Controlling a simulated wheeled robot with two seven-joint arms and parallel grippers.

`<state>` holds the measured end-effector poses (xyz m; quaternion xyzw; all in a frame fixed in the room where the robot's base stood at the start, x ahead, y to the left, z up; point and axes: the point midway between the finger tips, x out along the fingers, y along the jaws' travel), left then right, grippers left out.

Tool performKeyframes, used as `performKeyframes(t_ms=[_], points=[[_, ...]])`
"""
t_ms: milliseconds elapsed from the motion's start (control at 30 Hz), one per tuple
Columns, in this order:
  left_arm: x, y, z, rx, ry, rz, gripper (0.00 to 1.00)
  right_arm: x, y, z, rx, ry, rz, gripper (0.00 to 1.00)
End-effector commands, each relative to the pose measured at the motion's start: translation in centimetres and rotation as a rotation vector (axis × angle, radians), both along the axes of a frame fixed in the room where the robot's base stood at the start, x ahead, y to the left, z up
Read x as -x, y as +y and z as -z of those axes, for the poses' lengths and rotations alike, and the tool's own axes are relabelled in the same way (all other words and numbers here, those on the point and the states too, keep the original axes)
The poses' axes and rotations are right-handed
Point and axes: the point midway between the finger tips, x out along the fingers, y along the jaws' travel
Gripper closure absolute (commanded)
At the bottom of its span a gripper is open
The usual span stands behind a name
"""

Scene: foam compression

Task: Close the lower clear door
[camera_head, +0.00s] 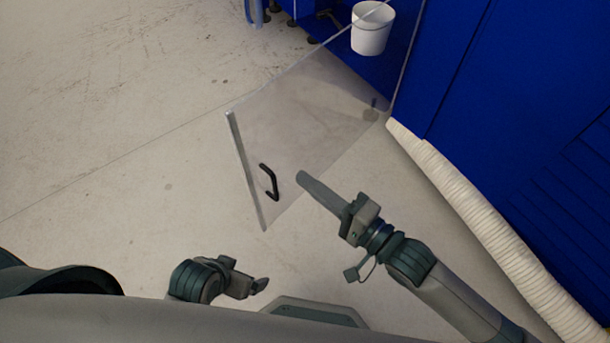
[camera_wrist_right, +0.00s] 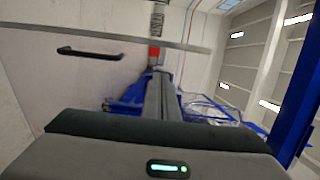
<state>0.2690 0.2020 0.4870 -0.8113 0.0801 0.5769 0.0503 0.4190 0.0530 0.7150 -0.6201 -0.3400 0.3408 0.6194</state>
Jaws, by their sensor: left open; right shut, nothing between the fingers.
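The lower clear door (camera_head: 310,110) stands swung open from the blue machine, out over the floor. Its free edge is a pale metal strip (camera_head: 245,170), and a black handle (camera_head: 269,182) sits near that edge. The handle also shows in the right wrist view (camera_wrist_right: 90,52). My right gripper (camera_head: 305,178) is shut and empty, with its tip just right of the handle in the head view; I cannot tell whether it touches the door. My left gripper (camera_head: 262,286) is open and empty, low in the head view, below the door and apart from it.
The blue machine (camera_head: 500,80) fills the right side. A white ribbed hose (camera_head: 480,215) lies along its base. A white bucket (camera_head: 371,28) shows at the top, by the machine opening. The pale floor (camera_head: 110,130) on the left is clear.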

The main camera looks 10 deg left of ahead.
Motion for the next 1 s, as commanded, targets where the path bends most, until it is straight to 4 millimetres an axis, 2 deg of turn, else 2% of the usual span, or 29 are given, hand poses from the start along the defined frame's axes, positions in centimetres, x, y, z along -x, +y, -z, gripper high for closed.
performKeyframes(t_ms=[600, 800, 1000], points=[[-0.2, -0.1, 0.1, 0.005, -0.009, 0.001, 0.08, -5.3, 8.5, -0.2, -0.002, -0.002, -0.002, 1.0], [-0.4, -0.2, 0.0, 0.008, -0.019, 0.002, 0.08, -6.4, 10.2, -0.1, -0.002, -0.001, -0.001, 1.0], [-0.4, -0.3, 0.0, 0.009, -0.02, 0.003, 0.08, -6.7, 10.7, -0.1, -0.001, -0.001, -0.001, 1.0]])
